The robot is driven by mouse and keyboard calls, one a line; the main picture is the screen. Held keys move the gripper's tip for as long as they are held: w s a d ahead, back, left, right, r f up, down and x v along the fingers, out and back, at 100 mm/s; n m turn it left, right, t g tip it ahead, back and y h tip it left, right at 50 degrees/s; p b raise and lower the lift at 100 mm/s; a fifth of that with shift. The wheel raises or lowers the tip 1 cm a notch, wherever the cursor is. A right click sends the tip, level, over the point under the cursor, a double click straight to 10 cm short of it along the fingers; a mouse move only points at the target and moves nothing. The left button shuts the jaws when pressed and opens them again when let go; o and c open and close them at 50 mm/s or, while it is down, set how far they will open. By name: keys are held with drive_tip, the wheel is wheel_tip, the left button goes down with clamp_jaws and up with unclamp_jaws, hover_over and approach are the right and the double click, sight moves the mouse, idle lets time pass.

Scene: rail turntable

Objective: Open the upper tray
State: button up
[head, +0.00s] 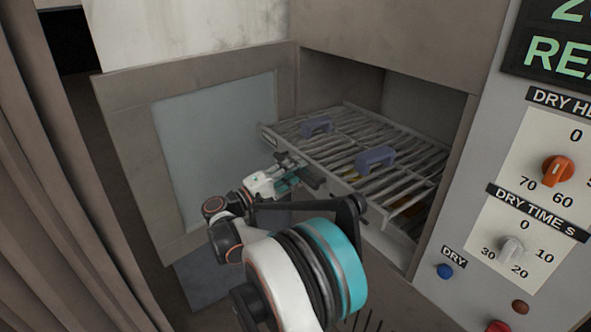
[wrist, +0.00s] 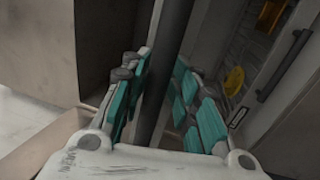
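The upper tray (head: 350,150) is a grey slatted rack inside the open cabinet, with two blue-purple bracket-shaped pieces (head: 317,125) (head: 376,158) on top. My gripper (head: 292,176) is at the tray's front edge, partly hiding it. In the wrist view my gripper (wrist: 160,95) has its teal-padded fingers spread on either side of a dark bar (wrist: 176,40). The bar looks like the tray's front handle. A gap shows on the left side of the bar; contact on the right side is unclear.
The cabinet door (head: 125,150) stands open at the left. A control panel (head: 520,190) with knobs is at the right. In the wrist view, another dark handle (wrist: 285,65), a yellow round thing (wrist: 234,80) and an orange thing (wrist: 268,16) show at the right.

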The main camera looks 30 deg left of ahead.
drive_tip(key=v, duration=1.2)
idle(0.5)
